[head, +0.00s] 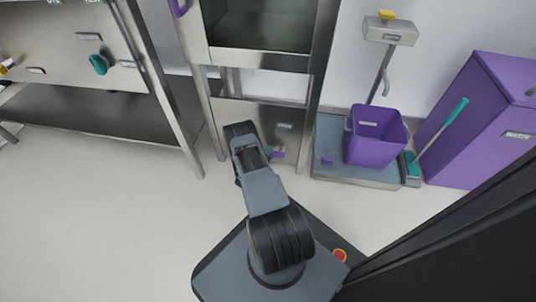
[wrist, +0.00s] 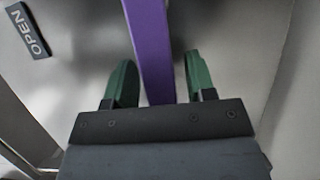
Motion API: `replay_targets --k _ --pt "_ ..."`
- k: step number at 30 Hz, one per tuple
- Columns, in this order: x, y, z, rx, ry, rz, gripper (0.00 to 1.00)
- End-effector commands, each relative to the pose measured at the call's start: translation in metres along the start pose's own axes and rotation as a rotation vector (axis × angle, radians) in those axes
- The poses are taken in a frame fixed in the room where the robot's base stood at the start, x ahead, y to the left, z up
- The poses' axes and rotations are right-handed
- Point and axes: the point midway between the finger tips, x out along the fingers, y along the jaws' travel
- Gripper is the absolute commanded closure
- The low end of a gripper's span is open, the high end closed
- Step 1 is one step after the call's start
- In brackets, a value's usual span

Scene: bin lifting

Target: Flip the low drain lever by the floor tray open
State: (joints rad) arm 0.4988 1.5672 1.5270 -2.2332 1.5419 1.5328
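The purple lever (head: 279,155) is low down at the front of the steel cabinet stand in the head view. In the wrist view the lever (wrist: 150,45) is a long purple bar running down from the top edge between my fingers. My gripper (wrist: 160,78) is open, with one green finger on each side of the bar and a gap visible on both sides. In the head view my arm hides most of the gripper; a bit of green shows beside the lever. A dark label reading OPEN (wrist: 28,30) is at upper left in the wrist view.
A low grey platform tray (head: 335,178) holds a purple bin (head: 375,135), right of the lever. A teal-handled brush (head: 440,135) and a purple cabinet (head: 485,125) stand further right. A steel bench (head: 90,115) is at left. The floor between is clear.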

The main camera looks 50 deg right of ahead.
Motion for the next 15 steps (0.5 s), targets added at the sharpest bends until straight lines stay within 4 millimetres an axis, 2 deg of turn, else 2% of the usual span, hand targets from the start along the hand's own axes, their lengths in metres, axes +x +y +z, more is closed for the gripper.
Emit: replay_targets --k 2,15 --pt "-0.0001 0.0000 0.0000 0.000 0.000 0.000 0.57" --pt "-0.0003 -0.0001 0.0000 0.000 0.000 0.000 0.99"
